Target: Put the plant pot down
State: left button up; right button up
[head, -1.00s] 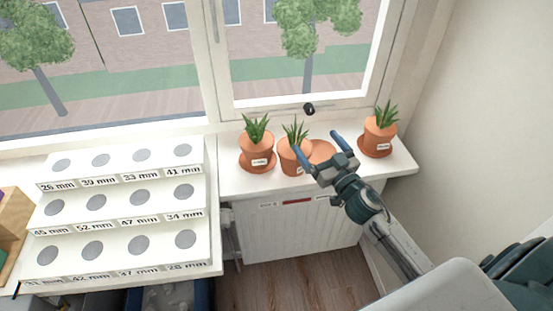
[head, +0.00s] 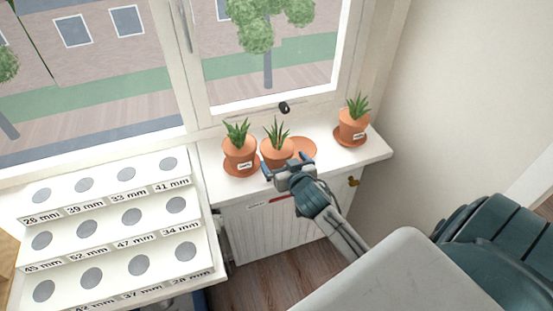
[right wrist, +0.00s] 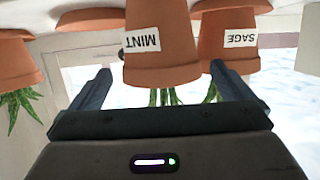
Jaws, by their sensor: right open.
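The middle terracotta pot, labelled MINT (head: 277,153), stands upright on the white windowsill with a green spiky plant. An empty terracotta saucer (head: 303,147) lies just to its right; whether they touch is unclear. My right gripper (head: 286,165) is open and empty at the front of the mint pot, low near the sill edge. In the right wrist view, which is upside down, the mint pot (right wrist: 160,55) appears ahead, between the lines of the two spread fingers. My left gripper is not in view.
The sage pot (head: 240,156) stands close left of the mint pot on its own saucer. Another potted plant (head: 353,124) stands on a saucer at the sill's right end. A white stepped rack (head: 108,240) with labelled round spots is at left. A radiator (head: 262,231) is below the sill.

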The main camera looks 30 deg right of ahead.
jog(key=p+x, duration=0.1)
jog(key=x, duration=0.1)
jog(key=p+x, duration=0.1)
jog(key=x, duration=0.1)
jog(key=shift+w+d+r, duration=0.1)
jog(key=shift+w+r, duration=0.05)
jog(key=shift+r, duration=0.05)
jog(key=shift+w+f, duration=0.25)
jog(key=shift+w, duration=0.05)
jog(key=shift+s, duration=0.1)
jog(key=shift+c, duration=0.2)
jog(key=shift+r, duration=0.1)
jog(key=c, duration=1.5)
jog(key=shift+o, duration=0.2)
